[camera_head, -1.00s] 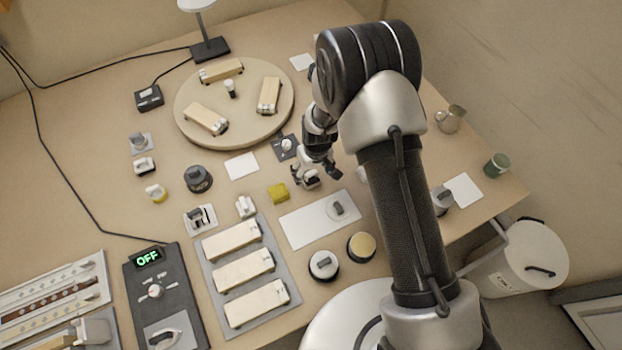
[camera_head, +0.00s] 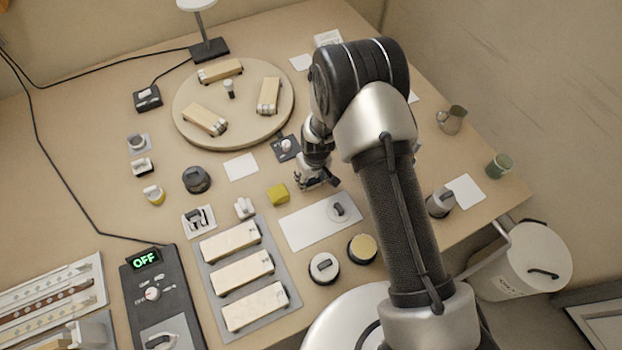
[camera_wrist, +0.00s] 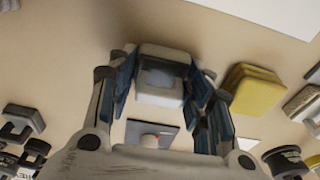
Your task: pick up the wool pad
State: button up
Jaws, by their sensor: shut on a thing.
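The wool pad (camera_wrist: 161,52) appears to be the off-white, soft-edged block between my fingers in the wrist view. My gripper (camera_wrist: 160,85) is shut on it, with a dark-faced finger at each side. In the head view my gripper (camera_head: 318,182) is low over the bench, right of the yellow block (camera_head: 278,194) and behind the large white sheet (camera_head: 305,228). The pad is too small and covered there to make out. I cannot tell whether it touches the bench.
The round turntable (camera_head: 183,112) with wooden blocks stands behind left. A dark plate with a white knob (camera_head: 286,147) is close to the gripper. A tray (camera_head: 212,283) of blocks lies front left. A metal jug (camera_head: 451,120) and green cup (camera_head: 499,166) stand right.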

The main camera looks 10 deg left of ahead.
jog(key=shift+c, duration=1.1)
notch_tip(320, 180, up, 20)
jog(key=p, duration=0.5)
